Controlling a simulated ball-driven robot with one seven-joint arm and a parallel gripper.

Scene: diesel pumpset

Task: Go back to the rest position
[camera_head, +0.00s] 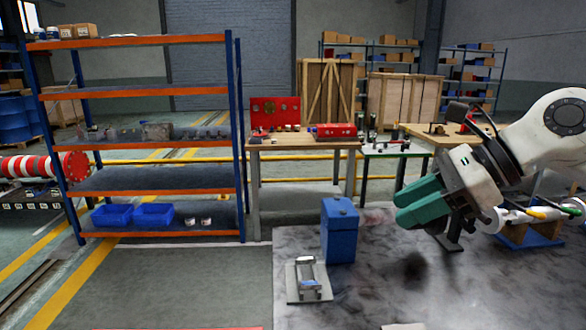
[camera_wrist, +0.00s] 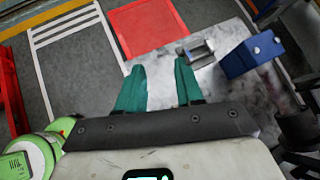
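A small metal bracket on a plate (camera_head: 308,281) lies in front of the box. The wrist view shows the blue box (camera_wrist: 250,55) and the bracket (camera_wrist: 196,50) beyond the fingers.
A shelf with orange edges (camera_head: 150,234) holds parts and blue bins (camera_head: 112,215) at the left. A workbench (camera_head: 300,144) with red items stands behind the blue box. A red floor patch (camera_wrist: 147,26) shows in the wrist view. The floor at the front left is clear.

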